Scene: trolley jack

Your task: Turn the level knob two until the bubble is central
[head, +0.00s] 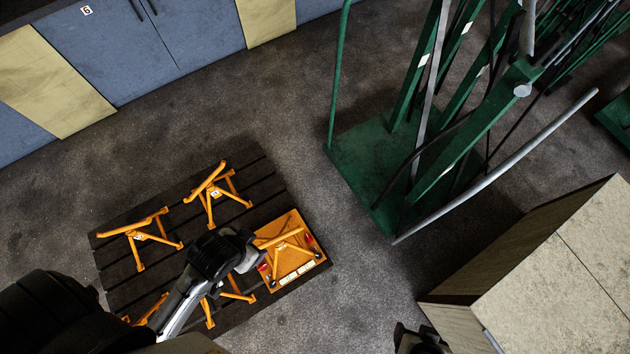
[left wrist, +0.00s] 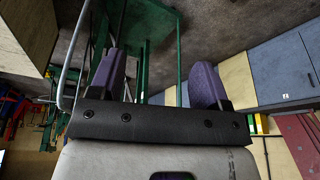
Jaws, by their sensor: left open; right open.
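An orange plate (head: 298,222) with an orange frame on top lies at the right end of a dark slatted pallet. Small red and dark knob-like parts show near its edges, with white labels along its near side. I cannot tell which is knob two, and no bubble can be made out.
Several orange stands (head: 212,192) are on the dark pallet (head: 262,172). A green rack (head: 350,150) with long bars and a pale pipe stands at the upper right. A pale-topped box (head: 560,275) is at the right, blue cabinets (head: 185,35) at the upper left. Grey floor between is clear.

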